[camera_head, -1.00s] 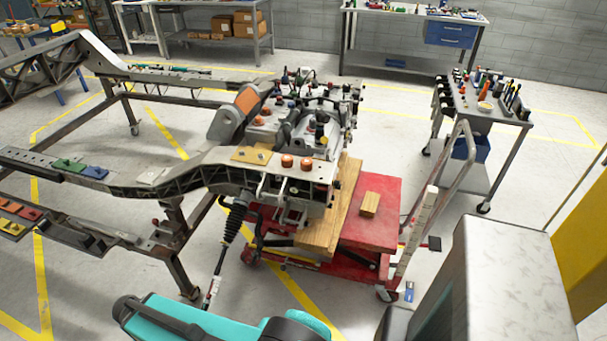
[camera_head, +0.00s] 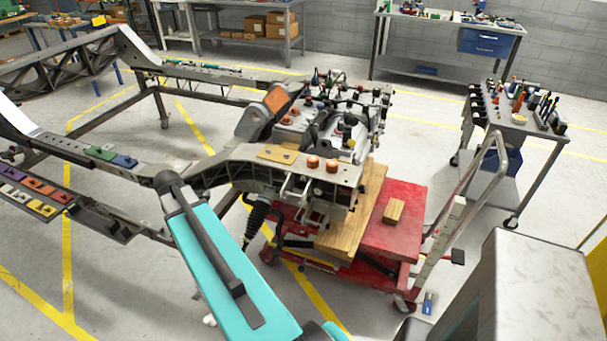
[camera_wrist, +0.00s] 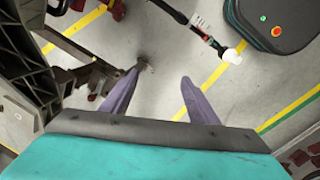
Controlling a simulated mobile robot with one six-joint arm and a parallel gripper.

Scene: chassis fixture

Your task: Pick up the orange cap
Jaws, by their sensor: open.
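Two orange caps stand side by side on the near corner of the chassis fixture in the head view, a left one (camera_head: 312,161) and a right one (camera_head: 331,166). More orange caps (camera_head: 287,120) show farther back on the grey assembly. In the wrist view my gripper (camera_wrist: 160,76) has its two purple-grey fingers spread apart, with only floor between them. No orange cap can be made out near the fingers there. My teal arm crosses the lower middle of the head view, left of the two caps. The gripper itself cannot be made out in the head view.
The dark chassis rail (camera_wrist: 22,75) is close on the left in the wrist view. A red lift cart (camera_head: 405,225) with a wooden block (camera_head: 394,210) stands under the assembly. A tool cart (camera_head: 520,125) is at right. Open floor lies between the carts.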

